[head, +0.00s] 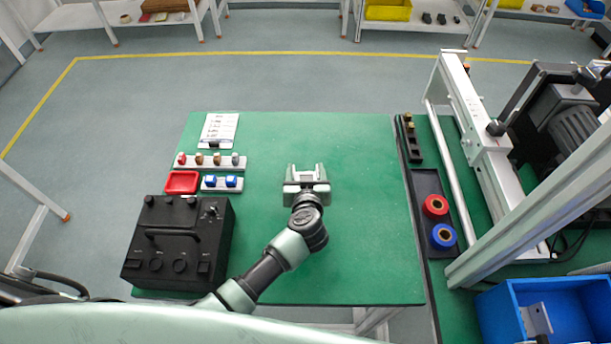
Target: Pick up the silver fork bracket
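A silver-grey metal piece (536,319) that looks like a bracket lies in the blue bin (491,312) at the lower right of the head view. Its lower end is cut off or hidden, so I cannot be sure that it is the fork bracket. My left gripper (306,172) is over the middle of the green table, with its two fingers apart and nothing between them. It is far to the left of the bin. My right gripper is not in view.
On the green table (370,240), a black case (178,245), a red tray (182,182) and small racks (210,162) stand left. A dark tray (428,185) holds red (436,205) and blue (444,236) rings. A metal-framed machine (490,155) stands right.

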